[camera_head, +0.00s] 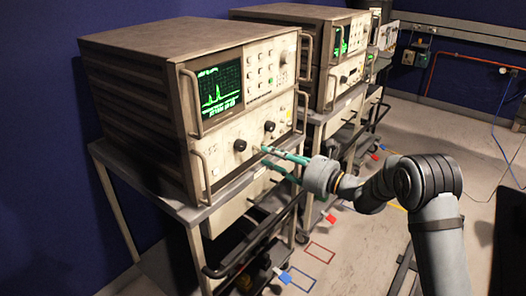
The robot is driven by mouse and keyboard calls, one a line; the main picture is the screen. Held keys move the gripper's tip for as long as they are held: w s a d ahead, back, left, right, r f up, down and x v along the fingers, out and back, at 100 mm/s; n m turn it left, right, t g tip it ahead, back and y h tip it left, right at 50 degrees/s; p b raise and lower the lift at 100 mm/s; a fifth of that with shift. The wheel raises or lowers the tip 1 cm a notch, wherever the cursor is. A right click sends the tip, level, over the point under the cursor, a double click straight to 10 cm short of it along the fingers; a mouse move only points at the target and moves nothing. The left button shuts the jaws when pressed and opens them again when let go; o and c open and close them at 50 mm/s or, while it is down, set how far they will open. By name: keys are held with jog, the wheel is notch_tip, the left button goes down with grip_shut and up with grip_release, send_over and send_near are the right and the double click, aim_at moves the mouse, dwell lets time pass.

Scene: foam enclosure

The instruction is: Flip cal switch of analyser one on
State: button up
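The nearest analyser (240,110), a brown and beige boxed instrument with a green trace on its screen (220,88), stands on a grey cart. I take it as analyser one, but no label is readable. Its lower front panel (222,152) has two black knobs (240,145) and small controls. I cannot make out which one is the cal switch. My gripper (266,157), with teal fingers spread apart, points at this lower panel, just right of and below the left knob. The fingertips are very near the panel; contact cannot be told. They hide a small part of it.
The cart (172,205) has a rail and drawers below the instrument. Metal handles (190,103) stick out from the analyser's front. A second similar instrument (295,14) stands behind on another cart. The floor (340,262) to the right is mostly clear, with coloured markings.

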aim_at(258, 149)
jog(key=shift+x, duration=1.9)
jog(key=shift+c, duration=0.4)
jog(key=shift+d, duration=0.1)
grip_shut()
